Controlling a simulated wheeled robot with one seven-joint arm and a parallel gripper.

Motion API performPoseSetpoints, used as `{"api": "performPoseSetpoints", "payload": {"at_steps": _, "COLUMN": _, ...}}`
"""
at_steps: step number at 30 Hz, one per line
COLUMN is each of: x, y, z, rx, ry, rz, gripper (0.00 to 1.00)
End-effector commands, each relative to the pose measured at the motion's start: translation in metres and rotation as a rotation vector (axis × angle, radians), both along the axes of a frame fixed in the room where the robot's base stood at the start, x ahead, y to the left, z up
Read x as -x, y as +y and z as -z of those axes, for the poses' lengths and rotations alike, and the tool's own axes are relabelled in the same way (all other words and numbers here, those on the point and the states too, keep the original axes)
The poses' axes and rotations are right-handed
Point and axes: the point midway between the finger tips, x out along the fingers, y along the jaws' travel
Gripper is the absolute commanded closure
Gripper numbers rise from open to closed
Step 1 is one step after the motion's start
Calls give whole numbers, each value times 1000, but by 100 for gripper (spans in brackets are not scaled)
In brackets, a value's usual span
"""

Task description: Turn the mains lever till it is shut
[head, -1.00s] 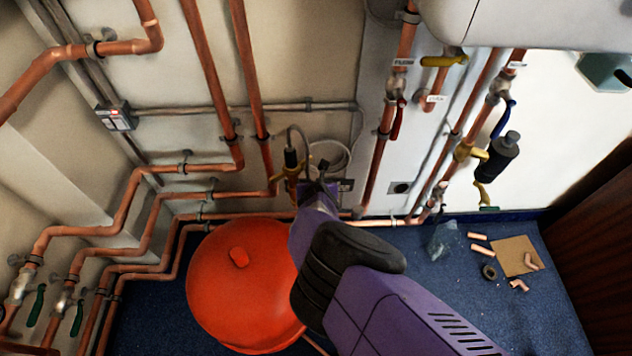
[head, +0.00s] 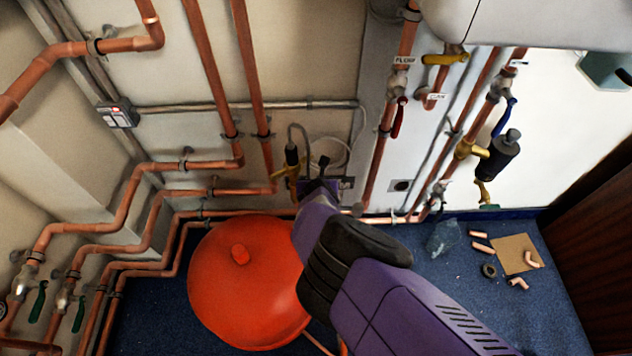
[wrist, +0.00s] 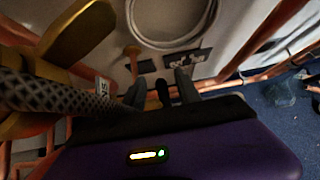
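My gripper (head: 318,168) is low at the wall, beside a brass fitting (head: 285,172) with a black cylinder and a looped hose. In the wrist view my gripper's two dark fingers (wrist: 160,92) stand apart. A slim dark piece shows between them; I cannot tell whether it is a lever. A braided hose (wrist: 50,92) and a blurred brass body (wrist: 68,45) are close on the left. A small white label (wrist: 103,86) there is partly hidden, its letters ending like "NS". I cannot make out the mains lever for certain; my gripper and wrist hide part of this area.
A red vessel (head: 245,285) stands on the blue floor left of my arm. A red lever (head: 398,117), yellow lever (head: 445,59) and blue lever (head: 504,118) sit on pipes to the right. Green levers (head: 38,302) are at the lower left. Loose copper pieces lie on the floor.

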Motion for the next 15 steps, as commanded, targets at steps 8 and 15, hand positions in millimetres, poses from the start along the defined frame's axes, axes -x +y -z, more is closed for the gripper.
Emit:
{"api": "performPoseSetpoints", "payload": {"at_steps": 8, "x": 12, "y": 0, "z": -18, "rx": 1, "ry": 1, "rz": 2, "gripper": 60}}
{"api": "performPoseSetpoints", "payload": {"at_steps": 15, "x": 34, "y": 0, "z": -43, "rx": 1, "ry": 1, "rz": 1, "gripper": 60}}
